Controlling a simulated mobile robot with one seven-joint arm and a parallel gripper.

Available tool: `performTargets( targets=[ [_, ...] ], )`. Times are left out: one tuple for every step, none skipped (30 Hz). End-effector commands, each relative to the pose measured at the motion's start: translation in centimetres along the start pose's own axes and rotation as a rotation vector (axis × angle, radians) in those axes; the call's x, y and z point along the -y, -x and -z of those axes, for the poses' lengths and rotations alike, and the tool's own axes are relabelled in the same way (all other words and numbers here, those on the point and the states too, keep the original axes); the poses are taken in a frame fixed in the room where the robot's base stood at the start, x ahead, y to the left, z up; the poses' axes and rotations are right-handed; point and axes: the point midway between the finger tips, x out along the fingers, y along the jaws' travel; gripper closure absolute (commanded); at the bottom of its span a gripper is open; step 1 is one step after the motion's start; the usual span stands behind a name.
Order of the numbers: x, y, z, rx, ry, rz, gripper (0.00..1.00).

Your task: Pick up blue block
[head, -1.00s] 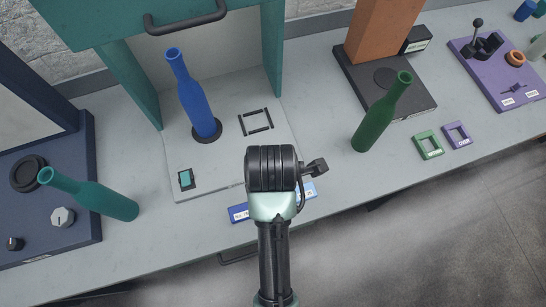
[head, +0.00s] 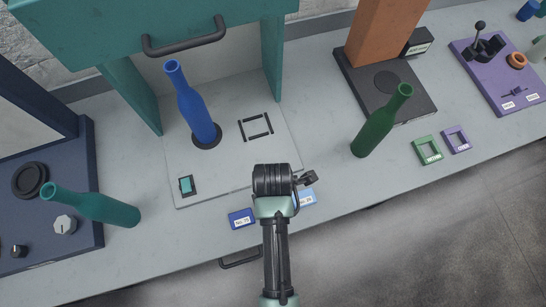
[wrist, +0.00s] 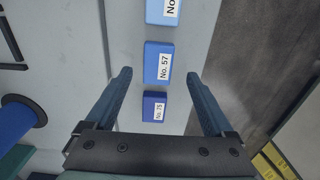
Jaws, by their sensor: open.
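Three blue blocks with white number labels lie in a row near the counter's front edge. In the wrist view they are a light blue block (wrist: 174,12) at the top, a medium blue block (wrist: 158,62) marked No. 57 and a dark blue block (wrist: 154,106) marked No. 75. My gripper (wrist: 158,75) is open and empty, its fingers spread either side of the No. 57 block in the picture, apparently above it. In the head view the dark block (head: 241,218) and light block (head: 308,197) show beside my wrist; the middle block and fingertips are hidden.
A blue bottle (head: 194,105) stands on the pale panel (head: 230,166) behind. A teal frame with a dark handle (head: 185,38) rises at the back. Green and purple frames (head: 442,144) lie at right.

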Motion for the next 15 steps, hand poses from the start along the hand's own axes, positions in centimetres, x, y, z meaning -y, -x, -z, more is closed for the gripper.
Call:
performTargets(
  targets=[
    [-0.1, -0.5, -0.1, -0.001, 0.000, 0.003, 0.12],
    [-0.1, -0.8, -0.1, 0.000, 0.000, 0.002, 0.12],
    [-0.2, -1.3, -0.1, 0.000, 0.000, 0.002, 0.12],
    [-0.1, -1.9, -0.1, 0.000, 0.000, 0.002, 0.12],
    [-0.2, -2.2, -0.1, 0.000, 0.000, 0.002, 0.12],
    [-0.2, -2.6, -0.1, 0.000, 0.000, 0.002, 0.12],
    [-0.1, -2.9, -0.1, 0.000, 0.000, 0.001, 0.12],
    [-0.2, -3.0, -0.1, 0.000, 0.000, 0.000, 0.12],
    [-0.2, -3.2, -0.1, 0.001, 0.000, 0.000, 0.12],
    [-0.2, -3.4, -0.1, 0.001, 0.000, 0.000, 0.12],
    [-0.2, -3.4, -0.1, 0.001, 0.000, 0.000, 0.12],
    [-0.2, -3.4, -0.1, 0.001, 0.001, -0.001, 0.12],
    [-0.2, -3.4, -0.1, 0.001, 0.000, -0.001, 0.12],
    [-0.2, -3.4, -0.1, 0.001, 0.001, -0.001, 0.12],
    [-0.2, -3.4, -0.1, 0.001, 0.001, -0.001, 0.12]
  ],
)
